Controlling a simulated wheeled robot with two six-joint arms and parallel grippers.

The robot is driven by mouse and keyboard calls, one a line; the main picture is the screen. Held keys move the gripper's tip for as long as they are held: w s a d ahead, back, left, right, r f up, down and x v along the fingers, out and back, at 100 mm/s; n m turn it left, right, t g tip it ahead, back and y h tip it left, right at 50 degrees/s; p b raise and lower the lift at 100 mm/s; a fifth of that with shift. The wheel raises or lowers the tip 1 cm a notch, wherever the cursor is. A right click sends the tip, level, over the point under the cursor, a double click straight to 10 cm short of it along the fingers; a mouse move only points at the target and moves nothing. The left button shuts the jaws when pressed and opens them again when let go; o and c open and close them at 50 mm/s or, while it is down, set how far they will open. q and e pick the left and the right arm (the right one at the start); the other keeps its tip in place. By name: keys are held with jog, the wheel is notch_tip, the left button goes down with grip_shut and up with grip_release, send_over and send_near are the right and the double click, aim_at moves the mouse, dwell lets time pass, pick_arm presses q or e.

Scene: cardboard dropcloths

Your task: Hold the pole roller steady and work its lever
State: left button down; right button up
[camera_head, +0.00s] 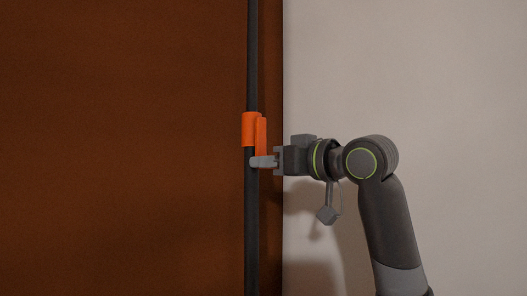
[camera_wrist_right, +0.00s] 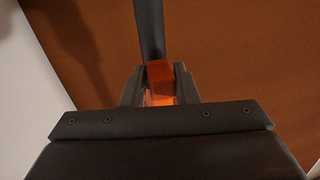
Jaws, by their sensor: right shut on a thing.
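The pole roller's dark pole (camera_head: 252,220) stands upright in the head view and runs from the top edge to the bottom edge. An orange collar (camera_head: 249,129) wraps the pole, and an orange lever (camera_head: 262,135) hangs down along its right side. My right gripper (camera_head: 262,161) reaches in from the right and is shut at the lever's lower end. In the right wrist view the gripper (camera_wrist_right: 160,85) has orange lever (camera_wrist_right: 160,88) between its fingers, with the pole (camera_wrist_right: 149,30) beyond. The roller end of the pole is out of view. My left gripper is not in view.
A brown board or panel (camera_head: 120,150) fills the left behind the pole. A pale wall (camera_head: 430,80) fills the right, with my arm's shadow on it. The space left of the pole is clear.

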jog(key=shift+s+r, duration=0.25)
jog(key=shift+s, duration=0.05)
jog(key=shift+s+d+r, duration=0.1)
jog(key=shift+d+r, duration=0.05)
jog(key=shift+r, duration=0.1)
jog(key=shift+s+d+r, duration=0.1)
jog(key=shift+r, duration=0.35)
jog(key=o, duration=1.6)
jog(key=shift+f, duration=0.1)
jog(key=shift+v, duration=4)
